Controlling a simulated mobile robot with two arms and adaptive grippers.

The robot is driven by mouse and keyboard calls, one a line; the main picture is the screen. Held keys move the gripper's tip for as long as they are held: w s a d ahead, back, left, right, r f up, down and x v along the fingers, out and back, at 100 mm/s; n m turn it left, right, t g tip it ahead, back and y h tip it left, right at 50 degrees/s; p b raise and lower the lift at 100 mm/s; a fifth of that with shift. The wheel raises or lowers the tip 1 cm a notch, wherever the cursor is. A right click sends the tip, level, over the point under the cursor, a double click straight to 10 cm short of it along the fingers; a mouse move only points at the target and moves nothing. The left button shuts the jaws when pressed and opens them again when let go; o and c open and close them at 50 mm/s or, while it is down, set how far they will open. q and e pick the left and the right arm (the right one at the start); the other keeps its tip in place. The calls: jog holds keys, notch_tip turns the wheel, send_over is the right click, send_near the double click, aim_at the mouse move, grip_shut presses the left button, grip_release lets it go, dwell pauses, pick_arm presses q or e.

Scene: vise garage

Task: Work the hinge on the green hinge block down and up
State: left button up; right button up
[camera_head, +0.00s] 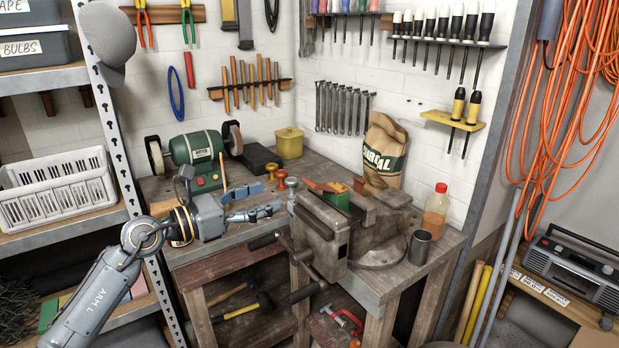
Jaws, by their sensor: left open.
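The green hinge block (337,199) sits at the top of the grey bench vise (322,235), between its jaws. A reddish-brown flap (318,187) shows at the block's upper left; its exact angle is hard to tell. My left gripper (272,211) is open and empty over the bench, left of the vise. Its fingers point right toward the vise and are apart from the block. The block's lower part is hidden by the vise jaw. My right gripper is not in view.
Small knobbed items (282,176) and a blue piece (242,192) are behind my left gripper. A green bench grinder (196,150) stands at the back left.

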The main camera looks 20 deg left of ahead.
aim_at(307, 183)
pick_arm(q)
jog(key=p+x, duration=0.3)
jog(key=x, duration=0.8)
jog(key=shift+w+d, duration=0.1)
jog(key=shift+w, duration=0.05)
jog(key=shift+w+d, duration=0.3)
jog(key=shift+w, duration=0.05)
grip_shut()
